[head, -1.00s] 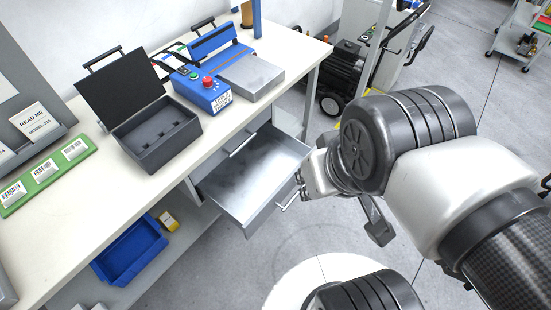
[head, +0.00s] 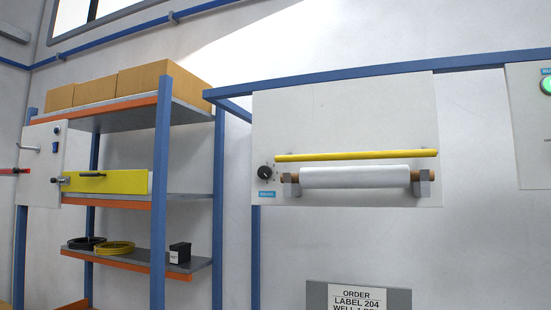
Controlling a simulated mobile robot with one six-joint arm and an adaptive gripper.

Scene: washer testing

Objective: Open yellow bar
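A thin yellow bar (head: 356,156) runs across a light grey wall panel (head: 345,110) right of centre in the head view. It lies almost level, just above a white roll (head: 356,177) held between two grey brackets. A black knob (head: 265,172) is at the panel's lower left. My gripper is not in the head view now, so its state and distance from the bar do not show.
A shelf rack (head: 162,200) with blue posts stands at left, with cardboard boxes (head: 115,86) on top. A yellow plate (head: 105,182) with a dark handle is in front of it. An order label sign (head: 357,299) is below the panel.

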